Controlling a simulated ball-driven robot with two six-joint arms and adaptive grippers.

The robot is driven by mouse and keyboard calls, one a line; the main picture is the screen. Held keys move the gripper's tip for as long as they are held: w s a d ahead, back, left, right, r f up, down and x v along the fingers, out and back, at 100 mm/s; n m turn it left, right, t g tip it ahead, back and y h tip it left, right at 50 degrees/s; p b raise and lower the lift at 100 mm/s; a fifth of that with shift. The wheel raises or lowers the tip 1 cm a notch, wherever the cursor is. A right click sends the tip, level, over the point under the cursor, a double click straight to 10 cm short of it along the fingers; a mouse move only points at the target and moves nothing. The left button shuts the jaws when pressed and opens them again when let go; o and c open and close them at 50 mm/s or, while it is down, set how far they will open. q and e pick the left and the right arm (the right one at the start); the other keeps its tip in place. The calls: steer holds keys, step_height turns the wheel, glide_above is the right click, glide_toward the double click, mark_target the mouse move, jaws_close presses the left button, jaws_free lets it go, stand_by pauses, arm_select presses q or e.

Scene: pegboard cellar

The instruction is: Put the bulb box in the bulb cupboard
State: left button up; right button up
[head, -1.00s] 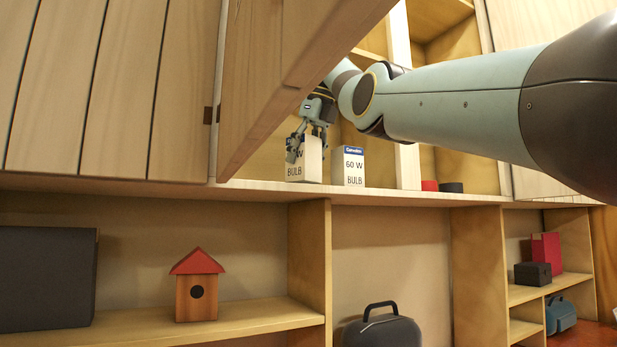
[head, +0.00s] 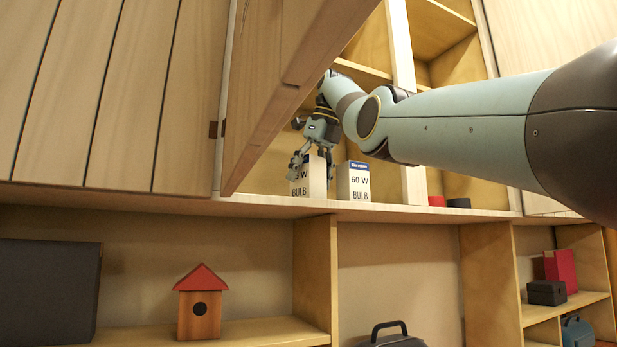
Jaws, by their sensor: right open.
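Two white bulb boxes stand upright on the floor of an open cupboard (head: 270,203). The left bulb box (head: 306,188) is partly covered by my right gripper (head: 311,166). The right bulb box (head: 354,181), with a blue top band and "60 W BULB" on it, stands beside it, a small gap apart. My right gripper is open, pointing down at the top of the left box. Whether its fingers touch the box cannot be told. My left gripper is not in view.
The open wooden cupboard door (head: 290,75) juts toward me, left of my right arm. A red item (head: 436,201) and a dark item (head: 458,203) sit to the right in the cupboard. Below, shelves hold a birdhouse (head: 200,305), a dark box (head: 45,290) and a dark case (head: 390,338).

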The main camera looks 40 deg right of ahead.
steer(key=p+v, duration=0.3)
steer(key=v, duration=0.9)
steer(key=shift+p, duration=0.35)
steer(key=shift+d, duration=0.1)
